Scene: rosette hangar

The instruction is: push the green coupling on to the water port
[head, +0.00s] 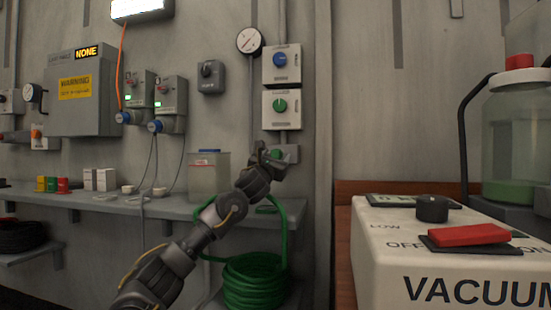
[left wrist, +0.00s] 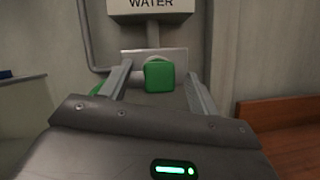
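The green coupling (left wrist: 159,77) sits in front of a grey plate (left wrist: 170,56) under the WATER box. Part of a pale round fitting shows just behind it; I cannot tell whether the coupling is fully seated on the port. My left gripper (left wrist: 157,68) is open, with one finger on each side of the coupling and a visible gap on both sides. In the head view my left gripper (head: 264,156) reaches up to the wall fitting, where the green coupling (head: 276,155) is partly hidden. My right gripper is not in view.
A coiled green hose (head: 255,282) hangs below the shelf (head: 110,203). A clear container (head: 208,176) stands on the shelf left of my arm. A green-knob box (head: 281,109) is above the fitting. A white VACUUM unit (head: 430,260) fills the right foreground.

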